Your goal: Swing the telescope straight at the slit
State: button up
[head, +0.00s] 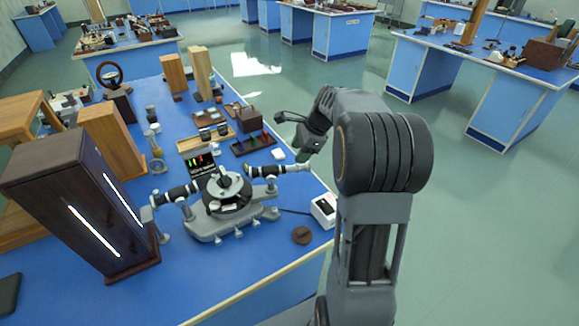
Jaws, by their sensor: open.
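The spectrometer (232,235) stands on the blue bench, with a round dark table (230,187) at its middle. A black and silver tube, seemingly the telescope (270,171), reaches right from the middle, its pale end toward the bench edge. Another tube, seemingly the collimator (178,193), reaches left toward a dark wooden lamp box (62,190) with bright vertical slits. The two tubes look roughly opposite; their exact alignment cannot be told. My gripper (293,138) is open and empty, above and beyond the telescope's right end, apart from it. The slit itself is too small to see.
Wooden blocks (112,138) stand at left.

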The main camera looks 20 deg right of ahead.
aim_at(289, 166)
jog(key=x, duration=0.8)
grip_shut()
dwell(0.5)
